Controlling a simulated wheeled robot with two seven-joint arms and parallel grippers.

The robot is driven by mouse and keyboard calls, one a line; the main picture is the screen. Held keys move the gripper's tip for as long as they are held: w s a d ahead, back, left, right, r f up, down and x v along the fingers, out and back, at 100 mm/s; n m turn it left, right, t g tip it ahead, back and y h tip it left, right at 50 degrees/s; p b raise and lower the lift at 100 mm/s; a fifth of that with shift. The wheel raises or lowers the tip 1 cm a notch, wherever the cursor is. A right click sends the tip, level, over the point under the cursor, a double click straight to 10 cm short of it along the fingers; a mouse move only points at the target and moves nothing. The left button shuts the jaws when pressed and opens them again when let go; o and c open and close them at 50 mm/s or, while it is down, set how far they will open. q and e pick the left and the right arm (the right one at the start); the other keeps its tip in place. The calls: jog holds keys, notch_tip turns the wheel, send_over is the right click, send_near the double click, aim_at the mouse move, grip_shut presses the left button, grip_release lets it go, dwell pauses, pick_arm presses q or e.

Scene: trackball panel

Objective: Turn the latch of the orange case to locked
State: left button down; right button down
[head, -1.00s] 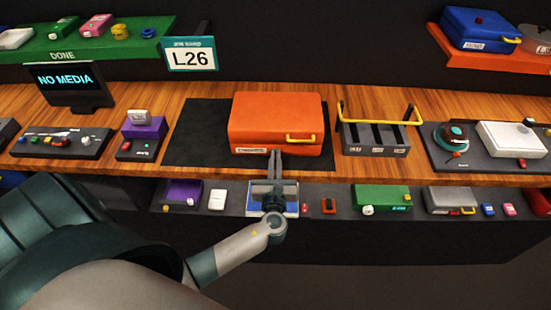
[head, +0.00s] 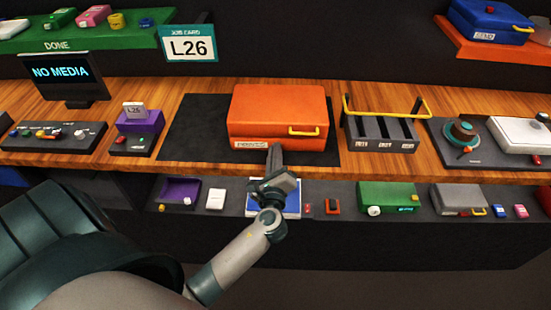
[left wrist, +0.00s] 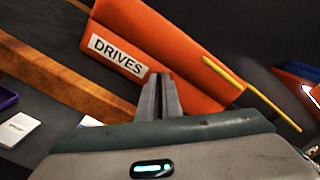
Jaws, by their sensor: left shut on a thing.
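The orange case (head: 278,108) lies closed on a black mat on the bench. Its front carries a white label reading DRIVES (left wrist: 118,55) and a yellow handle (head: 304,131). My left gripper (head: 276,150) is at the lower front of the case, between label and handle. In the left wrist view its fingers (left wrist: 160,82) are shut against the case front. The latch is hidden by the fingers, so its position does not show. The case looks tilted in that view because the wrist is rolled. My right gripper is not in view.
The black mat (head: 185,130) is bare left of the case. A grey rack with a yellow bar (head: 380,132) stands close on the right. A lower shelf below holds a purple tray (head: 181,191), a green case (head: 388,196) and small items. A sign reads L26 (head: 188,47).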

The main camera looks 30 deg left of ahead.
pick_arm(q)
jog(key=n+b, duration=0.1)
jog(key=n, duration=0.1)
jog(key=f+n+b, duration=0.1)
jog(key=n+b, duration=0.1)
jog(key=shift+s+a+n, duration=0.1)
jog(key=shift+a+n, duration=0.05)
jog(key=shift+n, duration=0.15)
jog(key=n+b, duration=0.2)
jog(key=n, duration=0.1)
jog(key=shift+n+b, duration=0.4)
jog(key=shift+n, duration=0.6)
jog(key=c, duration=1.9)
grip_release()
jog(key=shift+c, duration=0.2)
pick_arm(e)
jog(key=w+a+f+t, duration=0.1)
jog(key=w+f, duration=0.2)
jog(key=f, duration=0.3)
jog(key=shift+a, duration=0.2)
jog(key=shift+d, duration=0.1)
pick_arm(q)
jog(key=shift+r, duration=0.1)
